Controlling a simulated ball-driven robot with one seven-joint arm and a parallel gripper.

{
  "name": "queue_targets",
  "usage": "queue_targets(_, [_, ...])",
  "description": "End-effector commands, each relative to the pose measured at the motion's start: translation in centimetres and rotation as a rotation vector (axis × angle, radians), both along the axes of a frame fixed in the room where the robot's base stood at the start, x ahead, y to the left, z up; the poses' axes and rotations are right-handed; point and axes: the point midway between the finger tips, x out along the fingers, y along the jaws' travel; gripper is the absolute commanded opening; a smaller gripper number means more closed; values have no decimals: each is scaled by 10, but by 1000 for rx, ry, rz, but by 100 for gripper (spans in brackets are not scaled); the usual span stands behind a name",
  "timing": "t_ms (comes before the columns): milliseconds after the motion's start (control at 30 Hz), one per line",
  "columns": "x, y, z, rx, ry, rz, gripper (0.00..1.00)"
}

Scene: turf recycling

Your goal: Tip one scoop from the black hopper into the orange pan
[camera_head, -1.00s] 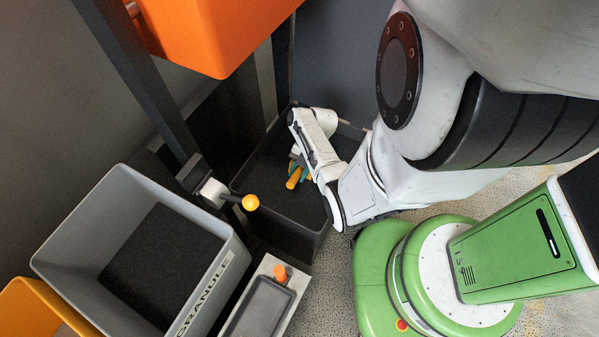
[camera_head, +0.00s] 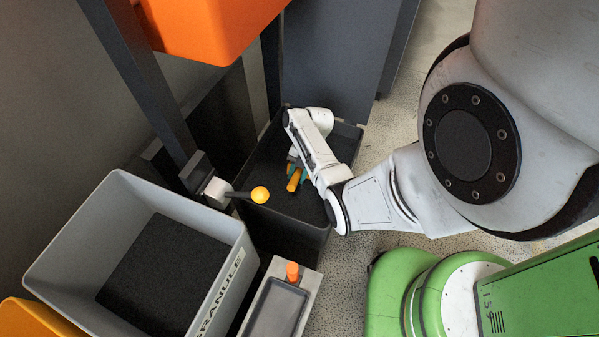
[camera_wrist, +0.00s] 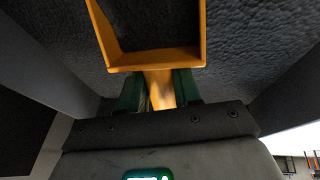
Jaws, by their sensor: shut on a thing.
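The black hopper (camera_head: 292,233) stands in the middle of the head view, with dark contents inside. My gripper (camera_head: 296,168) is down inside its opening, near the back. It is shut on the yellow-orange handle of a scoop (camera_head: 294,181), with a green finger on each side. In the wrist view the scoop (camera_wrist: 158,59) has a squared yellow rim, with dark rough granules around it; I cannot tell how full it is. An orange container (camera_head: 210,35), which looks like the orange pan, is high at the upper left, and its inside is hidden.
A grey bin (camera_head: 232,268) labelled for granules stands left of the hopper. A lever with a yellow ball knob (camera_head: 260,195) juts over the hopper's left side. A small grey tray (camera_head: 275,308) with an orange knob is in front.

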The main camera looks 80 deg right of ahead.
Motion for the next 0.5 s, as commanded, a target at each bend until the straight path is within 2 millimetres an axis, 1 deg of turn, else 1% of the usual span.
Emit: queue_targets(500, [1,13,-15,-162,14,2,0])
